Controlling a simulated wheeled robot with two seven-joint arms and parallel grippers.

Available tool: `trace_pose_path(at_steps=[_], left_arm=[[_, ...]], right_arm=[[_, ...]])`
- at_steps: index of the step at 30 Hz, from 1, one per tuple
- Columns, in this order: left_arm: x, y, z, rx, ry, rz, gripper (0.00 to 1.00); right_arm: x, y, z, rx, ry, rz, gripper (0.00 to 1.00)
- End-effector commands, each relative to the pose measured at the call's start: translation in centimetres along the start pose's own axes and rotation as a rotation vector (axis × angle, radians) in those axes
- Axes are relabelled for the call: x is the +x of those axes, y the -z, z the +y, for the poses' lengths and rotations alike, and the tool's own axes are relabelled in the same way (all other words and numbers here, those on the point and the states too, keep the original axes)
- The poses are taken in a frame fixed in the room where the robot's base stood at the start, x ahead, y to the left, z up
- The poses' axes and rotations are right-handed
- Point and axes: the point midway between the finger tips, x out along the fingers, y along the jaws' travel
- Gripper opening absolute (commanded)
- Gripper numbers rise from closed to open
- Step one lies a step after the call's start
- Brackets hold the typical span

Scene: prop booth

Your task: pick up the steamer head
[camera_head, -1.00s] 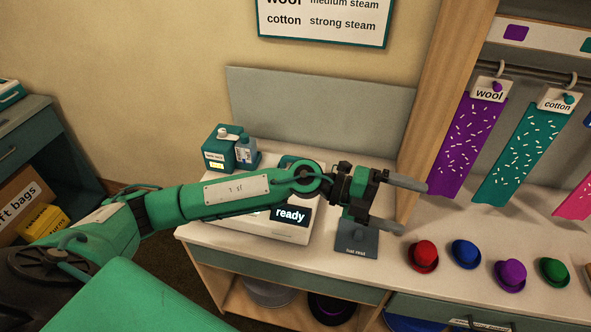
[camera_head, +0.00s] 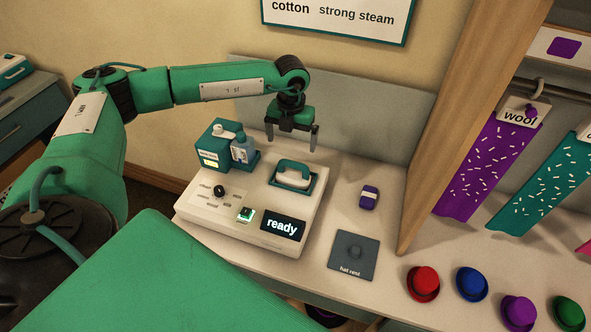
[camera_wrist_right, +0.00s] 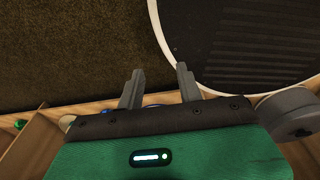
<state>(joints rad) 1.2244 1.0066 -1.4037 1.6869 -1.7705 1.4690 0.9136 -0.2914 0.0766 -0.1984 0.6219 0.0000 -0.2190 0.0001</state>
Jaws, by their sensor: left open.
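The steamer head (camera_head: 293,174), white with teal, rests in a teal cradle on top of the white steamer base (camera_head: 262,243). The base has a dark knob, a lit green button and a display reading "ready". My left gripper (camera_head: 292,138) points down above and slightly behind the steamer head. It is open and empty, apart from the head. My right gripper (camera_wrist_right: 160,82) shows in the right wrist view with its fingers apart and nothing between them, above a brown floor.
A small purple-and-white item (camera_head: 369,197) and the hat rest (camera_head: 354,250) lie to the right. Several small hats (camera_head: 423,283) line the counter's front right. A wooden post (camera_head: 470,120) stands beside hanging cloths.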

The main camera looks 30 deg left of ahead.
Motion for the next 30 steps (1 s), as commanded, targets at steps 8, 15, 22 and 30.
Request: trace_pose_path(at_steps=[8,15,22,30], left_arm=[[4.4,0.0,-0.1,0.002,0.002,0.001,1.00],[5.9,-0.1,-0.2,0.003,0.002,0.002,1.00],[8.8,-0.2,-0.2,0.001,0.001,0.004,1.00],[10.5,-0.3,-0.2,0.003,0.003,0.000,1.00]], right_arm=[[-1.9,-3.2,-0.6,-0.001,0.007,-0.044,0.36],[-2.8,0.8,0.2,-0.003,-0.001,0.007,0.36],[-4.7,0.4,0.4,-0.004,-0.003,0.000,0.36],[-5.1,-1.3,0.3,-0.004,-0.002,-0.022,0.36]])
